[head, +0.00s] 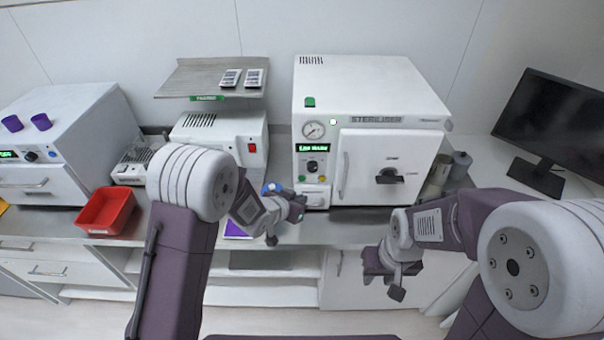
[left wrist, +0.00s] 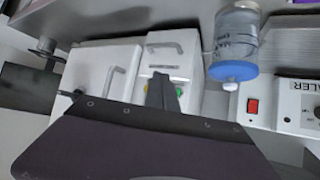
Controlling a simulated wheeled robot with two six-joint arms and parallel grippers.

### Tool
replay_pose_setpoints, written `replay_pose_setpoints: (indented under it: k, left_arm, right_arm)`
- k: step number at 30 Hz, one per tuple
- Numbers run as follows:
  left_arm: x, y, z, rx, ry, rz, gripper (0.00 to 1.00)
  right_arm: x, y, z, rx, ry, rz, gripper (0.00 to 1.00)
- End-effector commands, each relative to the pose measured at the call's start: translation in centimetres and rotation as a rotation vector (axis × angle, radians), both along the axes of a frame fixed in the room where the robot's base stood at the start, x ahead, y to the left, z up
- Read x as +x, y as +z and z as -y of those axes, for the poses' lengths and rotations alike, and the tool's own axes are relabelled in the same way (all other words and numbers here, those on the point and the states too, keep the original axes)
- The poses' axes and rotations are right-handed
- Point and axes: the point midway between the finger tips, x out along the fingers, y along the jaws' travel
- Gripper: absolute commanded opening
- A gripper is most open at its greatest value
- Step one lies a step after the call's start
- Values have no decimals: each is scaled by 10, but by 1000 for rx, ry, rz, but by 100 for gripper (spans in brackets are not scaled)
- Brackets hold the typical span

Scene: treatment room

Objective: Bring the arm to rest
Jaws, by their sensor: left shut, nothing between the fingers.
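My left gripper (head: 297,207) is in front of the bench, left of the steriliser's lower front. It is shut and empty. In the left wrist view its dark body covers the lower part, with the narrow shut fingers (left wrist: 162,92) pointing at the white steriliser front. My right gripper (head: 383,275) hangs low in front of the bench cabinet, below the steriliser; its finger gap is too small to judge. A clear bottle with a blue cap (left wrist: 235,42) shows in the left wrist view, apart from the fingers; a blue spot beside the left gripper shows in the head view.
The white steriliser (head: 370,75) stands on the bench, its door shut. A sealer (head: 222,128) with a red switch stands left of it, under a metal shelf (head: 190,80). A red tray (head: 107,211) lies left, and a monitor (head: 553,125) stands right. Open space lies before the cabinets.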

Motion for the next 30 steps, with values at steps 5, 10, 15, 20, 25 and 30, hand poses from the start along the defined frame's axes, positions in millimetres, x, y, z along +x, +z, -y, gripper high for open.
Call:
replay_pose_setpoints:
  k: [5, 10, 15, 20, 25, 30]
  left_arm:
    - [1, 0, -1, 0, 3, 0, 0]
    - [21, 51, -29, -24, 67, 97, 0]
    - [-27, 84, -131, 43, 348, -31, 0]
    - [-136, 40, -176, 126, 513, -413, 0]
    - [-221, 7, -174, 179, 528, -733, 0]
    - [-246, 3, -172, 207, 510, -835, 0]
  right_arm:
    - [0, 0, 0, 0, 0, 0, 34]
    - [0, -3, 0, 0, 0, 0, 34]
    - [0, -7, 0, 0, 0, 0, 34]
    - [0, -8, 0, 0, 0, 0, 34]
    - [0, -7, 0, 0, 0, 0, 34]
    - [0, -7, 0, 0, 0, 0, 34]
